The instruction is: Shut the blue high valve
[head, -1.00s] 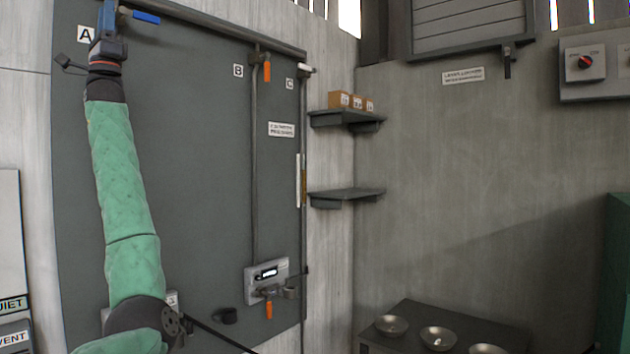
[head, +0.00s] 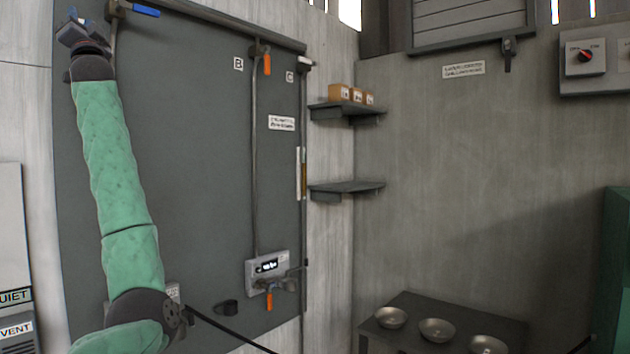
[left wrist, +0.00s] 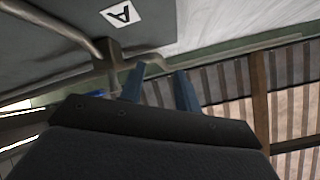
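The blue high valve handle (head: 145,11) sticks out to the right from the valve on the upper pipe at the top left of the panel in the head view. My left gripper (head: 85,22) is raised just left of this valve, apart from the handle. In the left wrist view its two blue fingers (left wrist: 160,80) stand apart with nothing seen held between them. The pipe fitting (left wrist: 108,55) shows just beyond the fingers, below the A label (left wrist: 120,14). The A label is hidden in the head view. My right gripper is not in view.
Orange-handled valves sit at B, high (head: 267,64) and low (head: 269,300). Shelves (head: 345,188) stick out right of the panel (head: 190,150), the upper one with small boxes (head: 351,94). A dark table (head: 410,308) with metal bowls stands at lower right.

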